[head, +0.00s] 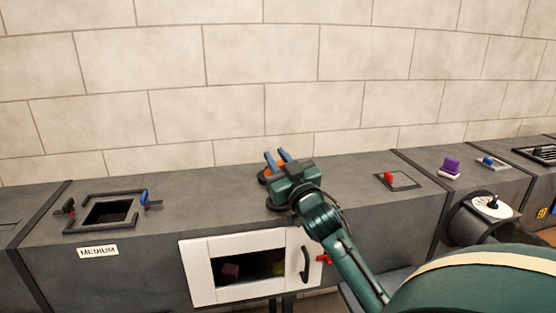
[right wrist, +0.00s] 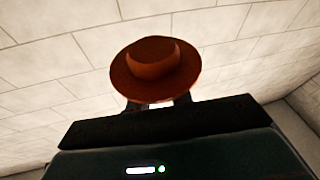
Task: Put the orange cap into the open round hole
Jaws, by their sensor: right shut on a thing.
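My right gripper (head: 278,158) is over the middle of the dark grey duct top, its blue fingers pointing toward the back wall. It is shut on the orange cap (head: 270,169), mostly hidden by the fingers in the head view. In the right wrist view the cap (right wrist: 152,60) shows whole, with a wide round brim and a raised middle, held at the fingertips. A dark rounded edge (head: 263,178) shows just left of the gripper; I cannot tell whether it is the round hole's rim. My left gripper is not in view.
A square opening (head: 82,228) with a dark frame and clamps is at left, above a "MEDIUM" label (head: 98,251). A white-framed hatch (head: 202,294) is on the front. A tiled wall stands behind.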

